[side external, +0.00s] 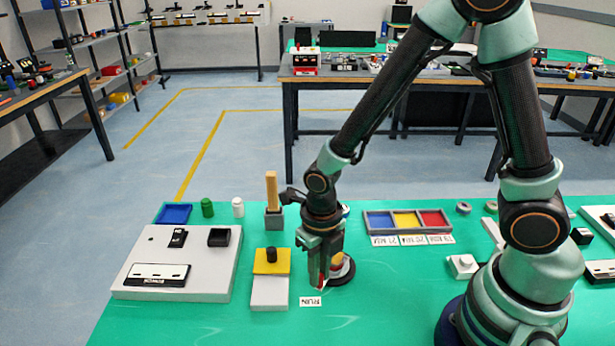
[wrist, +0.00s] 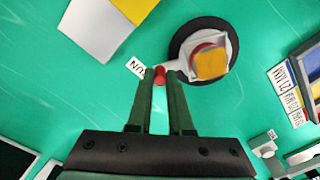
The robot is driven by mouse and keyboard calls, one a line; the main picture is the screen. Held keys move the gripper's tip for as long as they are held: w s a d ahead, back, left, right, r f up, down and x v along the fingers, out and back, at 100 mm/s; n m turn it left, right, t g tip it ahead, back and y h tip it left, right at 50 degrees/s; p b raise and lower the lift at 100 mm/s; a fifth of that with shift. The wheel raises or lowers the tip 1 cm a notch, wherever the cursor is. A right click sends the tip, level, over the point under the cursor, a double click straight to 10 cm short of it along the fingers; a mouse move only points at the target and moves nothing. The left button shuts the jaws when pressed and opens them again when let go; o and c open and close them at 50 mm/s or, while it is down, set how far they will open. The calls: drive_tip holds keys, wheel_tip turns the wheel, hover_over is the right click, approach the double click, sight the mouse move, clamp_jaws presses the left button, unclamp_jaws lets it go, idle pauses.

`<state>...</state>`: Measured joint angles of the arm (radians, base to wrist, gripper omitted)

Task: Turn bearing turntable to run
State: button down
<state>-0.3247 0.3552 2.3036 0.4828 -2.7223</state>
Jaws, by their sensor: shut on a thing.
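The bearing turntable is a round black base with a pale plate on top; its black rim (wrist: 183,65) shows in the wrist view and partly in the side view (side external: 342,282). A yellow block (wrist: 209,65) with a red piece beside it sits on the plate. A pale lever reaches from the plate to a red knob (wrist: 159,75). My gripper (wrist: 160,84) is shut on the red knob, beside the RUN label (wrist: 135,67). In the side view my gripper (side external: 321,284) points down and hides part of the turntable; the RUN label (side external: 311,301) lies just in front.
A yellow and grey block (side external: 269,292) with a black knob stands left of my gripper. A white panel (side external: 150,260) lies farther left. A tray with blue, yellow and red compartments (side external: 408,231) is behind to the right. The green mat in front is clear.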

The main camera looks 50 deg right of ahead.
drive_tip(key=shift+s, duration=0.1)
idle(0.5)
drive_tip(key=c, duration=0.8)
unclamp_jaws()
drive_tip(key=shift+c, duration=0.2)
drive_tip(key=shift+r, duration=0.15)
wheel_tip(320, 180, up, 12)
